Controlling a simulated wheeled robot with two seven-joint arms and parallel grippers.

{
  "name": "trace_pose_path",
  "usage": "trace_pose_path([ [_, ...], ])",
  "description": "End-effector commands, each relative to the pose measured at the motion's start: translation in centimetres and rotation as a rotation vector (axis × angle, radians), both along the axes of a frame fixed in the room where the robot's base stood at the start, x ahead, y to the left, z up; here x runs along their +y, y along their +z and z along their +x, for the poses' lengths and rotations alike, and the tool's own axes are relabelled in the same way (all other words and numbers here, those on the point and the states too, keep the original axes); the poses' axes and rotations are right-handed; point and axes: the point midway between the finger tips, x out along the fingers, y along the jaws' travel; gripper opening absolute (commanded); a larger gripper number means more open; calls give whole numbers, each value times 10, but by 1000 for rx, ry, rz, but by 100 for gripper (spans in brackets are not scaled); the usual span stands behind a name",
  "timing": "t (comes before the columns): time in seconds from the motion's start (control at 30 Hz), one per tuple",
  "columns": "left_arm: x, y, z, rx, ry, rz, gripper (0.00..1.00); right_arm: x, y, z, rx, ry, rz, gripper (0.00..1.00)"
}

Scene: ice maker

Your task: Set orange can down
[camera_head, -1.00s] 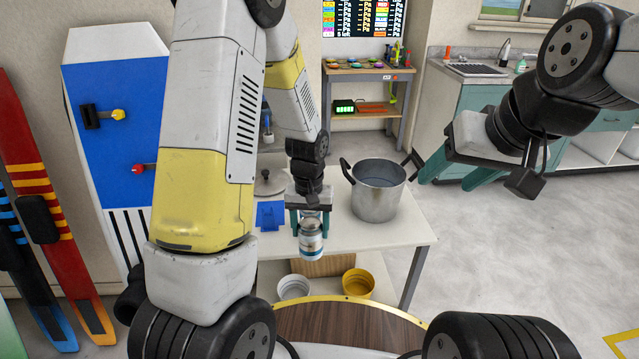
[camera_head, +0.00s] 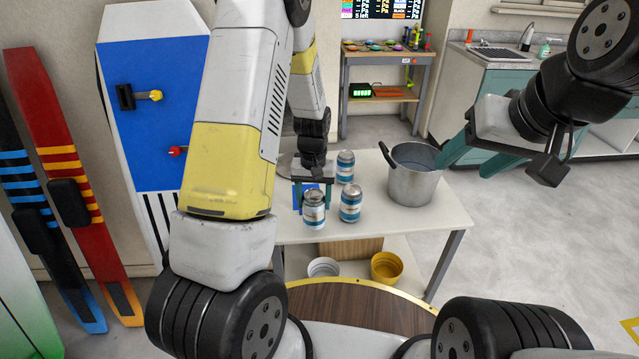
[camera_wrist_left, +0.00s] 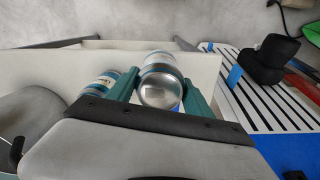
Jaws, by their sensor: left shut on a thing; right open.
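My left gripper (camera_head: 313,192) is shut on a white-and-blue can (camera_head: 314,210), upright near the table's front left. I cannot tell whether its base touches the table. The left wrist view shows its silver end (camera_wrist_left: 160,90) between the green fingers. A similar can (camera_head: 350,204) stands just right of it. Another similar can (camera_head: 345,166) stands farther back. No can looks orange; the labels are too small to read. My right gripper (camera_head: 463,163) is open and empty, in front of the pot's right side in the head view.
The white table (camera_head: 410,223) holds a metal pot (camera_head: 413,182) on the right. A white bowl (camera_head: 323,267) and yellow bucket (camera_head: 386,268) are below. The tabletop between the cans and pot is clear. A workbench (camera_head: 385,98) stands behind.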

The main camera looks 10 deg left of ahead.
Motion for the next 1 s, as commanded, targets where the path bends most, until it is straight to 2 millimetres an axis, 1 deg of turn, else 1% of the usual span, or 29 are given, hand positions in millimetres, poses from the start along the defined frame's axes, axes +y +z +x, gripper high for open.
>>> trace_pose_path([
  [0.03, 6, -1, 9, -1, 3, -1, 11, 0, 0, 0, 0, 0, 0, 58],
  [0.1, 12, -2, 17, -1, 2, -1, 11, 0, 0, 0, 0, 0, 0, 58],
  [0.37, 24, -3, 32, -1, 1, -1, 11, 0, 0, 0, 0, 0, 0, 58],
  [0.5, 23, -26, 31, 5, 0, 0, 11, 0, 0, 0, 0, 0, 0, 58],
  [0.6, 23, -37, 31, 2, -1, 0, 11, 0, 0, 0, 0, 0, 0, 58],
  [0.97, 23, -41, 32, 1, -1, 0, 11, 0, 0, 0, 0, 0, 0, 58],
  [1.0, 23, -42, 32, 1, -1, 0, 61, 0, 0, 0, 0, 0, 0, 58],
])
